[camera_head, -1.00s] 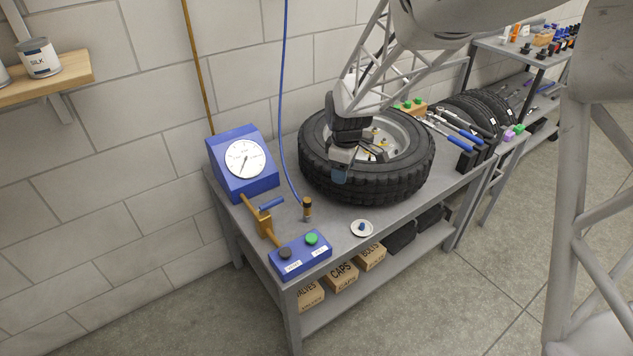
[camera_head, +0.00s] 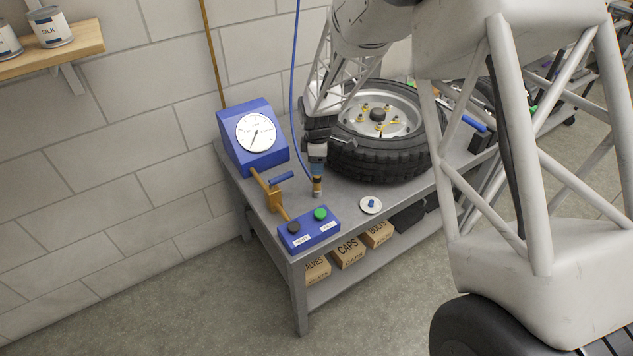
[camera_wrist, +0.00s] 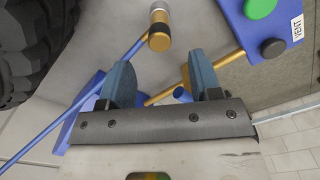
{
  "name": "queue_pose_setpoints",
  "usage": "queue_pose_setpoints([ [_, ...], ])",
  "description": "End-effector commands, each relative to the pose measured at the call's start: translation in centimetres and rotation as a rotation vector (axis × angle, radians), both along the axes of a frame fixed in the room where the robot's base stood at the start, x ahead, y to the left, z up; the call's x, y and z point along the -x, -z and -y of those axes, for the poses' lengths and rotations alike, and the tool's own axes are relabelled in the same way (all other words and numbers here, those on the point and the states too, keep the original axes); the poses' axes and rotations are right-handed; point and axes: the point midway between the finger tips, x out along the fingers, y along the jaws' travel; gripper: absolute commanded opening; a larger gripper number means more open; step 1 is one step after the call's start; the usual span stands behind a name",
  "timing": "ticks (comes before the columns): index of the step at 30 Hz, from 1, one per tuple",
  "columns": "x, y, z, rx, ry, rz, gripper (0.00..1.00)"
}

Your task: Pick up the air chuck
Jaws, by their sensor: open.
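Whether the fingertips reach the chuck's top is hard to tell.
A tire (camera_head: 380,160) lies right of my gripper. A blue gauge box (camera_head: 250,145), a brass-coloured lever with blue handle (camera_head: 281,178) and a blue button box (camera_head: 309,230) stand to the left and front. A white dish (camera_head: 371,205) sits to the right on open bench.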

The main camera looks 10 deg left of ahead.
Motion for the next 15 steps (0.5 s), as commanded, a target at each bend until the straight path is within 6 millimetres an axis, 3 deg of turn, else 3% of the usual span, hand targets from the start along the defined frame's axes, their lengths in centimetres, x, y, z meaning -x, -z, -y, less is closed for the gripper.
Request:
queue_pose_setpoints([
  [15, 0.0, 2.6, 0.0, 0.0, 0.001, 0.0, 0.58],
])
